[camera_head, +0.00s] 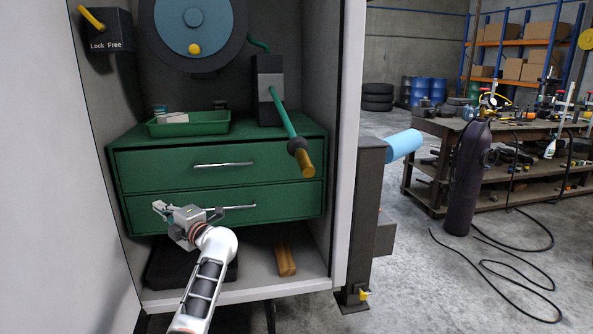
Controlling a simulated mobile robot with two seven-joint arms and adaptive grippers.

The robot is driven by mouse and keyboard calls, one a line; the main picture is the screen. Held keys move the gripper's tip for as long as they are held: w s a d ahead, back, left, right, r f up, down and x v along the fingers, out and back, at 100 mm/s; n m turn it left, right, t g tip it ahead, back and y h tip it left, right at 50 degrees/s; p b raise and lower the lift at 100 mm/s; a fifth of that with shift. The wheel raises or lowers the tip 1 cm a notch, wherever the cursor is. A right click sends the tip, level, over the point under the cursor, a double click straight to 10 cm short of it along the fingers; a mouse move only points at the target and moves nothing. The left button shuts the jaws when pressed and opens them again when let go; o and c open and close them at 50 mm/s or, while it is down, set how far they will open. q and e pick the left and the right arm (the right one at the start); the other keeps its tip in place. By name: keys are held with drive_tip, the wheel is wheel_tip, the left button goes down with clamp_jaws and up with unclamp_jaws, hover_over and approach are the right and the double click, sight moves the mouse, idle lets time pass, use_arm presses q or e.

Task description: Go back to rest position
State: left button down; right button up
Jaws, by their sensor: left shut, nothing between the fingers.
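My left gripper (162,208) is shut and empty. It is in front of the lower drawer (285,202) of a green cabinet, near the left part of that drawer's handle (238,207). I cannot tell whether it touches the drawer front. My left arm (205,285) reaches up to it from the bottom of the view. Both the lower drawer and the upper drawer (270,165) look closed. My right gripper is not in view.
A green tray (188,129) holding small parts stands on the cabinet. A green lever (282,115) with a brown grip juts forward. White enclosure walls stand close on both sides. At the right are a dark gas cylinder (467,180), hoses on the floor and a cluttered workbench (430,127).

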use_arm(q)
drive_tip(key=s+d+f+m+t+h, duration=0.4)
drive_tip(key=s+d+f+m+h, duration=0.5)
drive_tip(key=f+m, duration=0.4)
drive_tip(key=s+d+f+m+t+h, duration=0.4)
drive_tip(key=s+d+f+m+h, duration=0.5)
drive_tip(key=f+m, duration=0.4)
drive_tip(key=s+d+f+m+g, duration=0.2)
drive_tip(key=s+f, duration=0.2)
drive_tip(key=s, duration=0.4)
drive_tip(key=s+d+f+m+g, duration=0.2)
drive_tip(key=s+f+m, duration=0.1)
drive_tip(key=s, duration=0.5)
drive_tip(key=s+d+f+m+g+h, duration=0.1)
drive_tip(key=s+d+f+m+g, duration=0.1)
drive_tip(key=s+f, duration=0.4)
drive_tip(key=s+g, duration=0.1)
drive_tip(key=s, duration=0.1)
drive_tip(key=shift+s+d+m, duration=0.15)
drive_tip(key=shift+s+m, duration=0.15)
drive_tip(key=shift+s, duration=0.05)
drive_tip(key=shift+f, duration=0.1)
